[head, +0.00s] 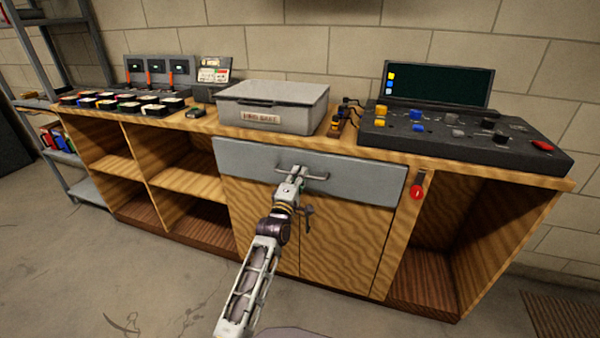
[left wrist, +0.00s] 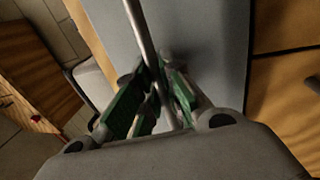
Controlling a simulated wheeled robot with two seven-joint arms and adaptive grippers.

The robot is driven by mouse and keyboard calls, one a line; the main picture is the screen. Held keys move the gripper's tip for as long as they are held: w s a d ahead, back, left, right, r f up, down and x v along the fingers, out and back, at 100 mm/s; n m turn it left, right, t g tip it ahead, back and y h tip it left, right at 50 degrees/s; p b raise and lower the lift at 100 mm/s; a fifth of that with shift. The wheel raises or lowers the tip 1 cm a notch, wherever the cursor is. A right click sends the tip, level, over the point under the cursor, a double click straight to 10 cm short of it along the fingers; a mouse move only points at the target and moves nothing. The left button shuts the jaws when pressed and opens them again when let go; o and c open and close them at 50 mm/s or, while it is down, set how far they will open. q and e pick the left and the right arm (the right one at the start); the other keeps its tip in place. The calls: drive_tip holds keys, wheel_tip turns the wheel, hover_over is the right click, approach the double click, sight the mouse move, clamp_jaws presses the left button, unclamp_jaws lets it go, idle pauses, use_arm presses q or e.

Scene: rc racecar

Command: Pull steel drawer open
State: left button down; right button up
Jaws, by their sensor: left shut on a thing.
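The steel drawer (head: 360,180) is a wide grey front under the wooden counter, in the middle of the head view. It looks flush, or nearly so, with the cabinet. A thin bar handle (head: 318,177) crosses its front. My left gripper (head: 296,178) is at the left part of this handle. In the left wrist view the handle bar (left wrist: 139,30) runs between the green-padded fingers of my left gripper (left wrist: 152,95), which are shut on it. The grey drawer front (left wrist: 205,50) lies just behind. My right gripper is not in view.
A grey metal case (head: 272,107) stands on the counter above the drawer. A control console (head: 460,135) is to its right. Wooden cabinet doors (head: 340,245) are below the drawer. The concrete floor in front is clear.

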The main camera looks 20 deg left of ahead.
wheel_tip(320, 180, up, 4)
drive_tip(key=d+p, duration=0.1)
drive_tip(key=p, duration=0.1)
use_arm(q)
drive_tip(key=s+p, duration=0.9)
drive_tip(key=s, duration=1.4)
drive_tip(key=shift+a+p, duration=0.35)
drive_tip(key=shift+a, duration=0.05)
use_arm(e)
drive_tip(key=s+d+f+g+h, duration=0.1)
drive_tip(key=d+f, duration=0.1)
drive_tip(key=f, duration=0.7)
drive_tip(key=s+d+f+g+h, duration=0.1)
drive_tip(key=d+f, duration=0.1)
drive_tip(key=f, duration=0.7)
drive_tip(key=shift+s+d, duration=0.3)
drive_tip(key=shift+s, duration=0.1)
use_arm(q)
drive_tip(key=c, duration=1.5)
unclamp_jaws()
drive_tip(key=shift+w, duration=0.1)
drive_tip(key=shift+c, duration=0.2)
